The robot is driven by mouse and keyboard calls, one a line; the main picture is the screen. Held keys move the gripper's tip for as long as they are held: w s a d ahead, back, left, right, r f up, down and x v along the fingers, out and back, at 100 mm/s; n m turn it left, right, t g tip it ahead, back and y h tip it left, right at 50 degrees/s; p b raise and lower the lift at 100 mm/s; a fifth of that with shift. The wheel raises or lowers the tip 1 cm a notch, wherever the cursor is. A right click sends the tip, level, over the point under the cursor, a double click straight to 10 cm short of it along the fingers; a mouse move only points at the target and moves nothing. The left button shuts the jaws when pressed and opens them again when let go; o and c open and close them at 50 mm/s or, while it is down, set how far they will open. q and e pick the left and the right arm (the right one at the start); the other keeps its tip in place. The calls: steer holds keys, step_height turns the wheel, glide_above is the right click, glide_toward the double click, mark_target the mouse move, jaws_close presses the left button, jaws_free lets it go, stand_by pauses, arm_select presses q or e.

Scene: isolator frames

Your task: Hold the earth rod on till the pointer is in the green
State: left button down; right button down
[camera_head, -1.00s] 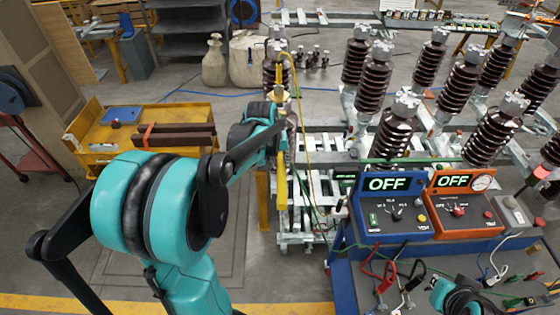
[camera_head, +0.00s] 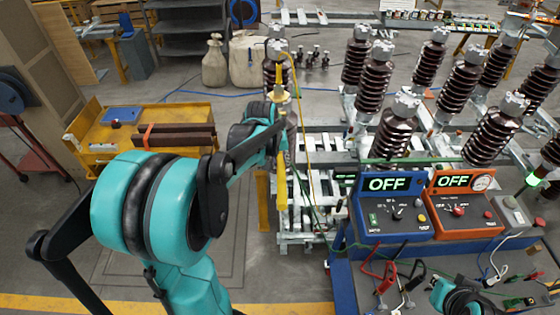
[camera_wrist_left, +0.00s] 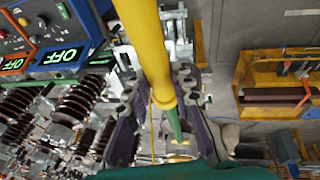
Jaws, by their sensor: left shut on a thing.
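My left gripper (camera_head: 280,97) is shut on the yellow earth rod (camera_head: 282,188), which stands close to upright in front of a brown ribbed insulator (camera_head: 271,72). In the left wrist view the rod (camera_wrist_left: 148,45) passes between the two dark fingers of the gripper (camera_wrist_left: 158,85), with a green section beyond its yellow collar. I cannot tell whether the rod's top touches metal. A small lamp (camera_head: 532,179) at the right edge glows green. Part of my right arm (camera_head: 458,298) shows bottom right, its fingers unclear.
A blue tester (camera_head: 388,218) stands beside the orange one on the bench; both displays read OFF. Clips and leads (camera_head: 385,272) lie in front. Several insulators (camera_head: 398,130) stand behind. A yellow cart (camera_head: 100,148) is at left, with open floor between.

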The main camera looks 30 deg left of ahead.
mark_target(280, 184)
stand_by(0.3)
arm_select(q)
steer(key=shift+s+d, duration=0.45)
steer(key=shift+s, duration=0.25)
steer(key=shift+s+d+p, duration=0.2)
steer(key=shift+s+d, duration=0.5)
steer(key=shift+s, duration=0.5)
steer(key=shift+s+d+p, duration=0.15)
steer(key=shift+s+d, duration=0.6)
steer(key=shift+s, duration=0.4)
steer(key=shift+s+d+p, duration=0.2)
steer(key=shift+s+d, duration=0.5)
steer(key=shift+s, duration=0.5)
steer(key=shift+w, duration=0.1)
